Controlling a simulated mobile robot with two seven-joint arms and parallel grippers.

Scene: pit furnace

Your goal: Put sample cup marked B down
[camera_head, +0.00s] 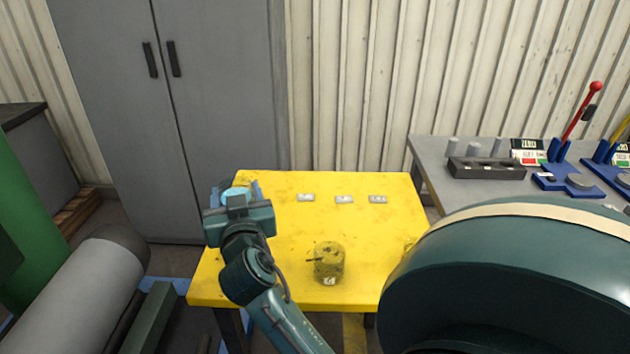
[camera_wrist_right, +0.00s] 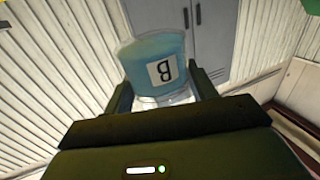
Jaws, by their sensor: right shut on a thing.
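The blue sample cup marked B (camera_wrist_right: 160,68) is between the fingers of my right gripper (camera_wrist_right: 163,92) in the right wrist view, its white label facing the camera. In the head view my right gripper (camera_head: 236,194) is at the back left corner of the yellow table (camera_head: 285,235), with a little of the blue cup (camera_head: 238,193) showing beyond the wrist. The cup's lower part is hidden there, so I cannot tell whether it touches the table. Several small marked plates, one of them the middle plate (camera_head: 344,199), lie along the table's back. My left gripper is not in view.
A yellow, dirty-looking cup (camera_head: 328,262) with a small label stands near the table's front. A grey bench (camera_head: 440,150) at the right carries a dark block (camera_head: 487,168) and a red-knobbed lever (camera_head: 575,125). A grey cabinet (camera_head: 205,100) stands behind. The table's middle is clear.

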